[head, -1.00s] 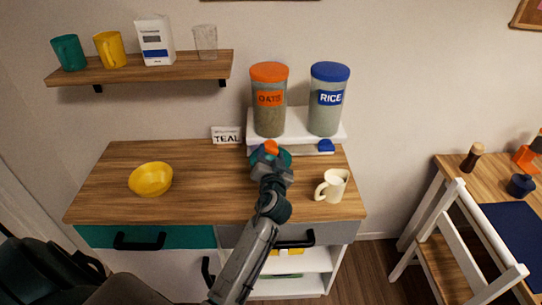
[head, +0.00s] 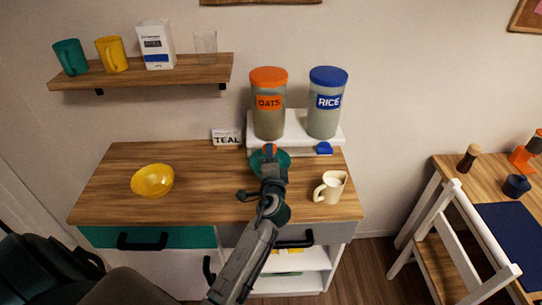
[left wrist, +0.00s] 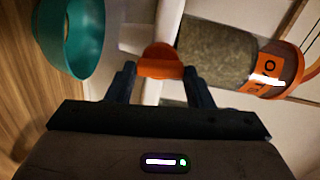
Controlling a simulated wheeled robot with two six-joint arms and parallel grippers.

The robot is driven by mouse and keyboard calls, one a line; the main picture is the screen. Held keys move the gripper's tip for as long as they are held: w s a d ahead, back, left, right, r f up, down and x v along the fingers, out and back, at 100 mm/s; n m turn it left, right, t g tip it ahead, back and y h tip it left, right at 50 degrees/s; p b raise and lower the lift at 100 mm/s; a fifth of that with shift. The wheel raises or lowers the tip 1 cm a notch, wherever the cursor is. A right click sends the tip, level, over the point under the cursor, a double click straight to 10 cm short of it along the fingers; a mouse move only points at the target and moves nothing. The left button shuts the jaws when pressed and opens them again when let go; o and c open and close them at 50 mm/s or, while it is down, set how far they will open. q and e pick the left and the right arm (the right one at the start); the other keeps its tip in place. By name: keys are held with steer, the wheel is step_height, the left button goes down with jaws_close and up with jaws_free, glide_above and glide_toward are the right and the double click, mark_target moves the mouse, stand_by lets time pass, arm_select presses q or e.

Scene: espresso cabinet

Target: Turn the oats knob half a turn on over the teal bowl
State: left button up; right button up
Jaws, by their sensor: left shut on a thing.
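The oats canister (head: 268,108), with its orange lid and label, stands on a white stand (head: 296,124) at the back of the cabinet. Its orange knob (left wrist: 161,62) is between the fingers of my left gripper (left wrist: 160,72) in the left wrist view. My left gripper (head: 270,160) is shut on this knob and hides most of it in the head view. The teal bowl (head: 285,161) sits on the countertop below the knob, partly behind my gripper; it also shows in the left wrist view (left wrist: 88,45). My right gripper is not in view.
The rice canister (head: 325,105) with its blue knob (head: 324,148) stands to the right. A cream pitcher (head: 329,187) is right of my arm, a yellow bowl (head: 153,180) to the left. A TEAL card (head: 227,137) stands at the back.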

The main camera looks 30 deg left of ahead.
arm_select(q)
steer(key=shift+r+m+p, duration=0.15)
steer(key=shift+m+p, duration=0.25)
steer(key=shift+m, duration=0.7)
steer(key=o, duration=1)
steer(key=shift+a, duration=0.1)
steer(key=b+v, duration=0.3)
steer(key=v, duration=0.7)
steer(key=shift+s+b, duration=0.3)
steer(key=shift+c, duration=0.2)
